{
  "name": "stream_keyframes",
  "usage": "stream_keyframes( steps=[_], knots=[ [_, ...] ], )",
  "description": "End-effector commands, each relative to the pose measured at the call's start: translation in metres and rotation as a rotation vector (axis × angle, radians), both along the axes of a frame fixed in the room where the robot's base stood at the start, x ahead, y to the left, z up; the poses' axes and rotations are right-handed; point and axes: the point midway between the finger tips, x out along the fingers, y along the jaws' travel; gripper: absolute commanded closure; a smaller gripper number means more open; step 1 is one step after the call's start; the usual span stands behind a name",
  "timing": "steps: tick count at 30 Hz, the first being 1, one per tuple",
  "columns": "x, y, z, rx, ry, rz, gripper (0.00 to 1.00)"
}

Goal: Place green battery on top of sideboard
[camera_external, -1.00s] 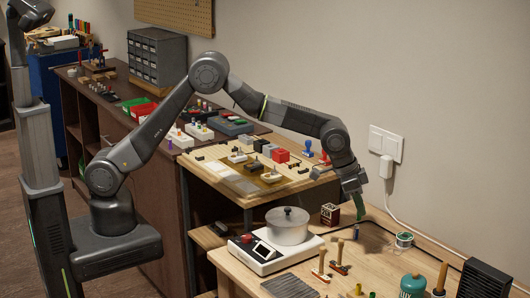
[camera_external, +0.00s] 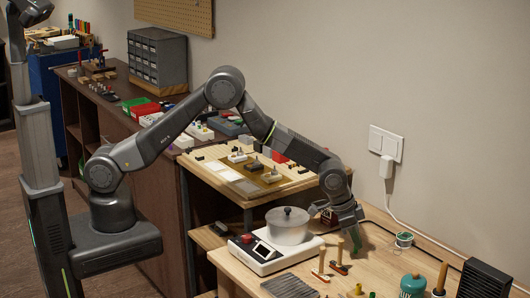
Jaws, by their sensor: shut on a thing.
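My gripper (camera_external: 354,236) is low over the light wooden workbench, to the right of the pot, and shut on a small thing. A narrow green shape (camera_external: 355,240) shows at the fingertips; I take the held thing for the green battery, but its outline is too small and too covered to make out. The sideboard (camera_external: 152,178) is the long dark brown cabinet at the left, behind my arm. Its top carries many things.
A silver pot (camera_external: 288,228) stands on a white scale (camera_external: 262,256), left of my gripper. A solder spool (camera_external: 403,240) and a green bottle (camera_external: 412,287) are on the right. A grey drawer cabinet (camera_external: 158,62) and bins (camera_external: 138,106) crowd the sideboard top.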

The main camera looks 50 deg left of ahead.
Motion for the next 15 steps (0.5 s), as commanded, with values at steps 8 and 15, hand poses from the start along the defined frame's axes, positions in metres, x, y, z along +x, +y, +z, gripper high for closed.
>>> stream_keyframes(
  steps=[8, 15],
  knots=[
    [-0.0001, 0.0001, -0.0029, 0.0, 0.0, 0.0, 0.68],
    [-0.0001, 0.0001, -0.0026, 0.001, 0.001, 0.0, 0.66]
  ],
)
